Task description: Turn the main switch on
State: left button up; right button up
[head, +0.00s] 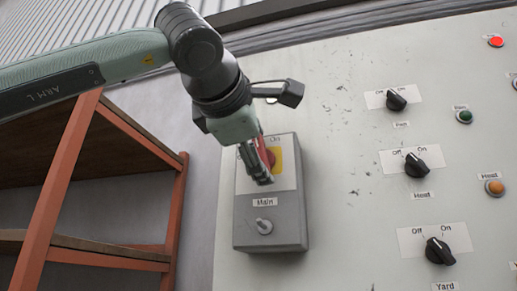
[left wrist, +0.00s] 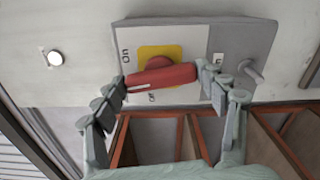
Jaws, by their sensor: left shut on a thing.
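The main switch is a grey box (head: 270,222) on the panel, labelled "Main", with a red handle (head: 270,157) on a yellow plate (head: 278,162). My left gripper (head: 258,165) is at the handle and partly hides it. In the left wrist view, the red handle (left wrist: 160,77) lies between the fingertips of my left gripper (left wrist: 162,80), which is shut on it. There the handle lies roughly along the box's long axis, in front of the yellow plate (left wrist: 160,52). An "On" mark is by the plate's corner. My right gripper is not in view.
A small grey knob (head: 264,226) sits low on the main box. An orange-framed shelf (head: 62,195) stands left.

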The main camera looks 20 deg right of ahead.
pick_arm(q)
jog(key=shift+m, duration=1.1)
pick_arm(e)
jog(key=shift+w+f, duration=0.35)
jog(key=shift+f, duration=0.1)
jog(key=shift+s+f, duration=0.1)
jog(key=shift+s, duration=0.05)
pick_arm(q)
jog(key=o, duration=1.2)
jog(key=shift+c, duration=0.2)
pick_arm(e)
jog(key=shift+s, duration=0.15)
pick_arm(q)
jog(key=shift+s, duration=0.15)
jog(key=v, duration=1.2)
